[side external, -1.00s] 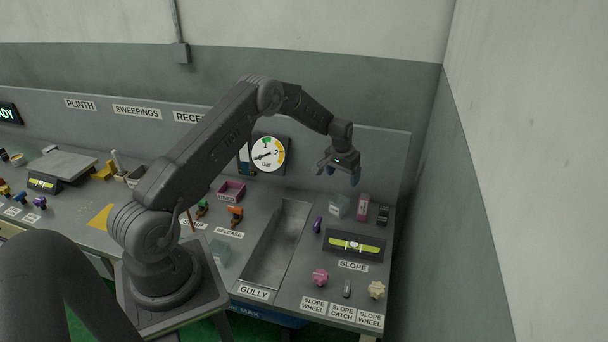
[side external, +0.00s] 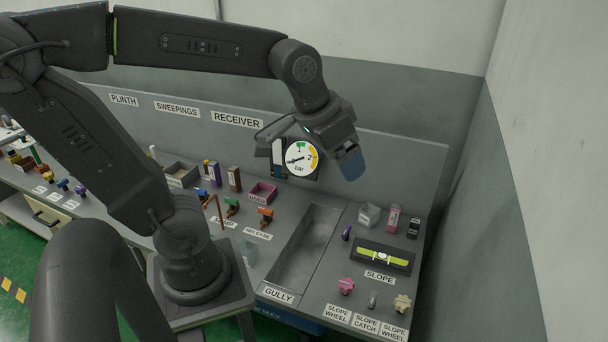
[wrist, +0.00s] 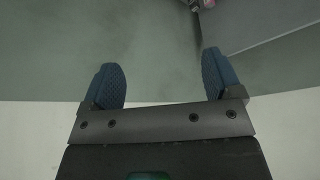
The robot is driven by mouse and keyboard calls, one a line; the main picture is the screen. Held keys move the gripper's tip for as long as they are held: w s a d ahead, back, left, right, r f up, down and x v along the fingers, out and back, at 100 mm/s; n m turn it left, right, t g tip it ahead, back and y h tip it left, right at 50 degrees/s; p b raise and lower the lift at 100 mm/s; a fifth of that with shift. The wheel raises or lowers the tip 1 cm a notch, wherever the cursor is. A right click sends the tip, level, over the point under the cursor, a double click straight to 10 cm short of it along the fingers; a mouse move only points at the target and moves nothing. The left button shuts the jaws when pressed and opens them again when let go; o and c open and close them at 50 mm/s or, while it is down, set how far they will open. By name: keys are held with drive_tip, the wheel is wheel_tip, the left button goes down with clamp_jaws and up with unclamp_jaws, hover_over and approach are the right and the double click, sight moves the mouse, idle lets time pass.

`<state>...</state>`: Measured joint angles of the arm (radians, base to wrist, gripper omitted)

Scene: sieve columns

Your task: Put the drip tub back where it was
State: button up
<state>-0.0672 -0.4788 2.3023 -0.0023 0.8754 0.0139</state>
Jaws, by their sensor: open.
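My gripper (side external: 350,166) is high above the bench, in front of the back panel and right of the dial gauge. Its blue fingers are apart with nothing between them, as the wrist view (wrist: 161,80) also shows. A blue tub-like thing marked MAX (side external: 290,322) shows below the bench's front edge under the gully (side external: 303,247). Most of it is hidden, and I cannot tell for sure that it is the drip tub. The gully's trough looks empty.
The bench holds a pink open box (side external: 263,192), orange (side external: 266,216) and green levers, a clear box (side external: 369,214), a pink block (side external: 393,217) and a slope level (side external: 382,256). Slope wheels (side external: 346,286) stand at the front right. A wall rises to the right.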

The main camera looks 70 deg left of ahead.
drive_tip(key=s+d+f, duration=0.1)
drive_tip(key=s, duration=0.5)
drive_tip(key=shift+s+d+f+m+t, duration=0.3)
drive_tip(key=shift+s+d+f, duration=0.05)
drive_tip(key=shift+s+d, duration=0.05)
